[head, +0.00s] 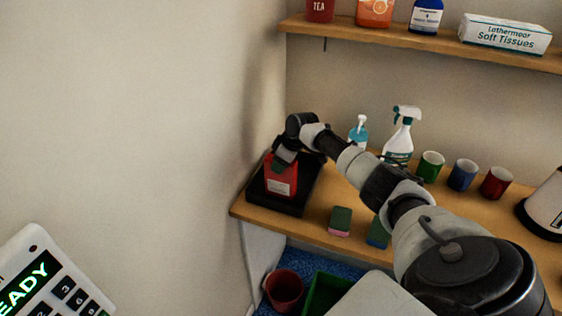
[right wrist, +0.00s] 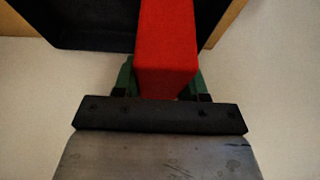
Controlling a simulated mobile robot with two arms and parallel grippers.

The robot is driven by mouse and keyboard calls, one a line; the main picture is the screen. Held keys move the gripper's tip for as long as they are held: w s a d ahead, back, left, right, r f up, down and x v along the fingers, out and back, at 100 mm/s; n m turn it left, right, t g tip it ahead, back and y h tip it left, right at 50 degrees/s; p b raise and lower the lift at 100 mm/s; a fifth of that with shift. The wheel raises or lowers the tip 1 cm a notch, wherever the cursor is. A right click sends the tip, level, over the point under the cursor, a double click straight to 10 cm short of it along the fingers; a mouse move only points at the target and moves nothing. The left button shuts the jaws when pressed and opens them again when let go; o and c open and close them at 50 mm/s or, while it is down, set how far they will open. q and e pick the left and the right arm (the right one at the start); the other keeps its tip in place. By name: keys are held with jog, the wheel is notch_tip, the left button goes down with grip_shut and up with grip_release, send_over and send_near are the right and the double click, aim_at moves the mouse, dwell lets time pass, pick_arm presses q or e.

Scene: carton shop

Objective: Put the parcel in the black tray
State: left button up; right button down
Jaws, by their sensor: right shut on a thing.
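The parcel (head: 281,184) is a red box with a pale label on its front, in the head view at the left end of the wooden counter. It is in or just over the black tray (head: 291,209); I cannot tell whether it touches the tray's floor. My right gripper (head: 284,157) is shut on the parcel's upper part. In the right wrist view the red parcel (right wrist: 167,45) sits between the green fingers of my right gripper (right wrist: 162,85), with the dark tray (right wrist: 85,25) beyond it. My left gripper is not in view.
On the counter (head: 310,226) stand two sponges (head: 340,221), a spray bottle (head: 398,142), a blue bottle (head: 358,132) and green, blue and red cups (head: 462,175). A shelf (head: 400,38) with goods runs above. Below are a red pot (head: 284,290) and a green bin (head: 325,292).

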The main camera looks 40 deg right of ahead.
jog(key=c, duration=0.6)
grip_release()
